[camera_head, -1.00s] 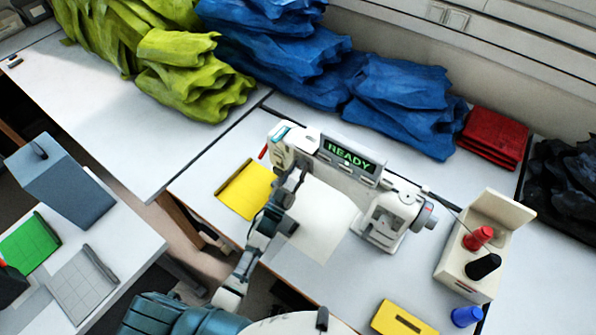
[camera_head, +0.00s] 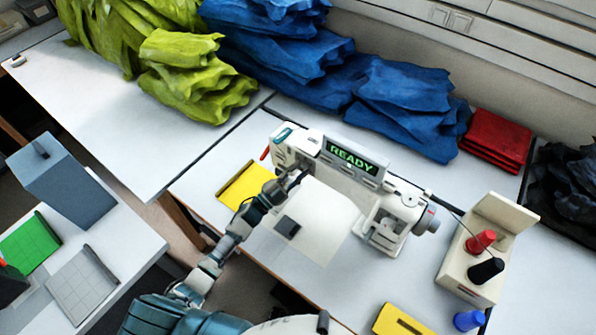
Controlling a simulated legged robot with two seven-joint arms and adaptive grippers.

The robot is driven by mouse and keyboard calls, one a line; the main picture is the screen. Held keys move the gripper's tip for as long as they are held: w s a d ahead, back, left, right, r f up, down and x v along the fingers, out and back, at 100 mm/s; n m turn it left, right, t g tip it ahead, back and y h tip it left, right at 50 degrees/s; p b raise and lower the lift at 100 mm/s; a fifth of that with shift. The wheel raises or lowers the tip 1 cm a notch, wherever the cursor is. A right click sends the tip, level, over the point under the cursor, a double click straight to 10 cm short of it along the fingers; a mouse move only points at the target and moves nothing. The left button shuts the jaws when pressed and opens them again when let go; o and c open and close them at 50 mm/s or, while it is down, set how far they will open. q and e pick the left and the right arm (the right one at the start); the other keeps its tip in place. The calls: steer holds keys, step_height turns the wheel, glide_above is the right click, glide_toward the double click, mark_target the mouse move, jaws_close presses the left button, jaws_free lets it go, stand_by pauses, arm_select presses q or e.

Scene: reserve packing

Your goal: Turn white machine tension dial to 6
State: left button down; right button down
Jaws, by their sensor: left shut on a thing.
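The white sewing machine (camera_head: 335,172) stands on the white table, with a green READY display (camera_head: 351,157) on its top. My left gripper (camera_head: 299,178) is at the front of the machine's left end, shut on the tension dial. The jaws hide the dial, so its number cannot be read. My left arm reaches up to it from the lower left. My right gripper is not in view.
A beige box (camera_head: 470,270) with red and black spools stands to the right. Blue fabric (camera_head: 405,105) is piled behind.

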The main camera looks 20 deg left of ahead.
arm_select(q)
steer(key=shift+f+m, duration=0.15)
steer(key=shift+m, duration=0.55)
steer(key=c, duration=0.8)
jaws_free()
steer(key=shift+c, duration=0.2)
steer(key=shift+s+a, duration=0.1)
steer(key=v, duration=1.1)
steer(key=shift+s+a, duration=0.2)
steer(key=shift+a, duration=0.2)
steer(key=shift+f, duration=0.15)
